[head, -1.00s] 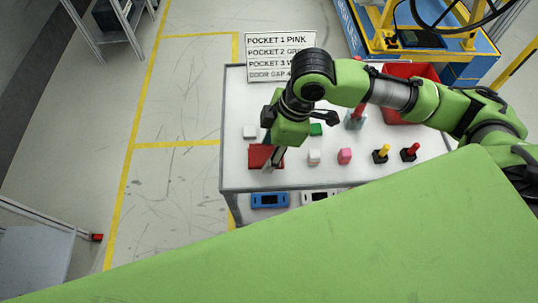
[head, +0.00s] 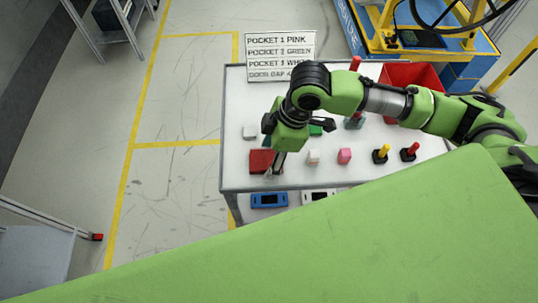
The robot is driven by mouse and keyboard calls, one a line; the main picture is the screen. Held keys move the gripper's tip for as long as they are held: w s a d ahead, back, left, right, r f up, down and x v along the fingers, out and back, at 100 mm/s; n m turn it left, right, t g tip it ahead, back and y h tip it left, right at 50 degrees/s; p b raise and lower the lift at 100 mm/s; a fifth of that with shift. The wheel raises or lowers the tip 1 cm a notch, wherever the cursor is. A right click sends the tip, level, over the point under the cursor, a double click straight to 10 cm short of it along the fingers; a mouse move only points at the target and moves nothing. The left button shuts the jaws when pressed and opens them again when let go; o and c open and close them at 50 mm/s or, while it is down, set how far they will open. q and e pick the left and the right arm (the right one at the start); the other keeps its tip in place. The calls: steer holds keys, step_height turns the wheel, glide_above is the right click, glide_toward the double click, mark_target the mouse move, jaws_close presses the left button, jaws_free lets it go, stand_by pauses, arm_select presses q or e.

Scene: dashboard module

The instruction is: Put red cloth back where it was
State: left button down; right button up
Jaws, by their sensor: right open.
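The red cloth (head: 260,160) lies at the left front of the white table (head: 236,105). My right gripper (head: 271,172) comes down over the cloth's right side and hides part of it. The gripper is open, and I cannot tell whether its fingers touch the cloth. My left gripper is not in view.
White (head: 249,132), green (head: 316,130), white (head: 313,157) and pink (head: 344,156) blocks are on the table. A yellow-topped (head: 381,153) and a red-topped piece (head: 410,151) stand to the right. A red bin (head: 421,76) is behind. Blue (head: 269,200) and white devices (head: 318,196) are at the front.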

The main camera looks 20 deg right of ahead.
steer(key=v, duration=1.1)
steer(key=shift+r, duration=0.2)
steer(key=shift+s+d, duration=0.1)
